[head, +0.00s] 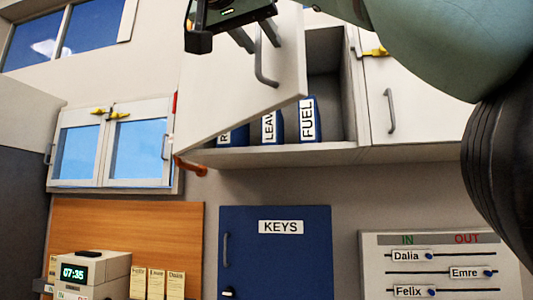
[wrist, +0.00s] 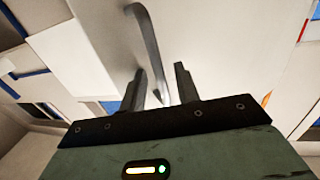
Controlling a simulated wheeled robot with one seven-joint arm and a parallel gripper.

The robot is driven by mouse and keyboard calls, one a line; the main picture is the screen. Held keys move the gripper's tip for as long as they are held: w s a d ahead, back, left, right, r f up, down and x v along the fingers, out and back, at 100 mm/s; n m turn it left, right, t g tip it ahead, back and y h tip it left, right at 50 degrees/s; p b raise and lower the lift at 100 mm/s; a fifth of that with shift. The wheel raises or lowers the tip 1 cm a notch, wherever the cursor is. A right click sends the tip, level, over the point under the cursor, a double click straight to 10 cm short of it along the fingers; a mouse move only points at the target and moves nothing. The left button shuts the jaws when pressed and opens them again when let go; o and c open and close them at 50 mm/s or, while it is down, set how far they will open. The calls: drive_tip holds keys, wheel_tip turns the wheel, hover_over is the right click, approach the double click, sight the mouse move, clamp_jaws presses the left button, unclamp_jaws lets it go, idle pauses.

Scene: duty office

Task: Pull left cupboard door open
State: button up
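The left cupboard door (head: 225,90) is white and stands partly open, swung out from its left side. Its grey bar handle (head: 262,68) is near the free edge and also shows in the wrist view (wrist: 147,45). My gripper (head: 256,38) is at the top of the head view, close to the handle. In the wrist view the two dark fingers (wrist: 162,88) are apart, with the lower end of the handle between them and gaps showing beside it. Blue binders (head: 308,120) stand inside the cupboard, partly hidden by the door.
The right cupboard door (head: 415,95) is shut, with a yellow catch (head: 374,52). An orange piece (head: 190,167) sticks out below the left door. A blue key cabinet (head: 275,260) and an in/out board (head: 440,265) are below. A window (head: 110,150) is at left.

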sight(277, 82)
drive_tip(key=shift+w+d+b, duration=0.2)
drive_tip(key=shift+w+d, duration=0.4)
drive_tip(key=shift+d, duration=0.2)
drive_tip(key=shift+w+d+b, duration=0.2)
drive_tip(key=shift+w+d, duration=0.35)
drive_tip(key=shift+d, duration=0.2)
drive_tip(key=shift+c, duration=0.3)
